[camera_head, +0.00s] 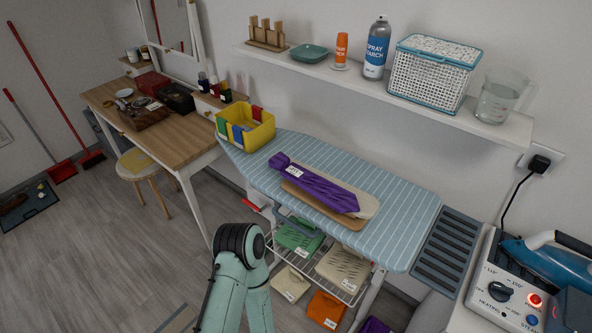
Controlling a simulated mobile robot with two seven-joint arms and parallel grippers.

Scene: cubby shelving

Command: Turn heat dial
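The heat dial (500,292) is a round black knob on the sloped front panel of the ironing station (487,307) at the right edge of the head view. Printed marks surround it, and small lettering below seems to read "HEATING". A red lit button (535,300) and a blue button (532,321) sit to its right. A blue iron (545,262) rests on top of the station. Part of one of my mint-green arms shows at bottom centre, well left of the dial. I see neither gripper's fingers, and nothing visibly touches the dial.
A dark block (572,312) at the right edge covers part of the panel; I cannot tell what it is. A striped ironing board (395,225) with a folded purple cloth (315,185) stands left of the station. A black plug (539,164) and cord hang behind.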

